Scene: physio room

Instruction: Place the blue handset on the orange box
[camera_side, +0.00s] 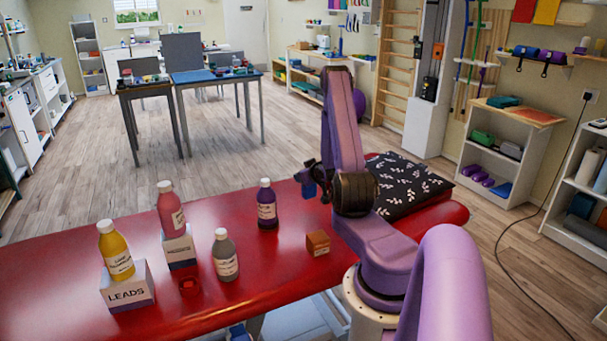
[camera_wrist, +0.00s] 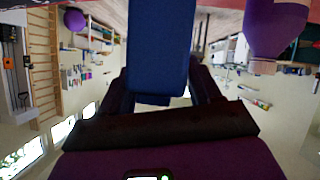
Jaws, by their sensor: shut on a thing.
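My gripper (camera_side: 309,178) is shut on the blue handset (camera_wrist: 160,48), which stands out between the two dark fingers in the wrist view. In the side view a little of the handset (camera_side: 309,189) shows beside the gripper, above the red couch; much of it is hidden there. The orange box (camera_side: 318,243) sits on the couch, below the gripper and apart from it. Its top is bare. I cannot make out the box in the wrist view.
A purple bottle (camera_side: 267,205) stands on the red couch (camera_side: 240,300) left of the box. A grey bottle (camera_side: 225,256) stands further left. Pink (camera_side: 171,209) and yellow (camera_side: 115,250) bottles stand on white boxes. A black patterned cushion (camera_side: 408,186) lies at the right.

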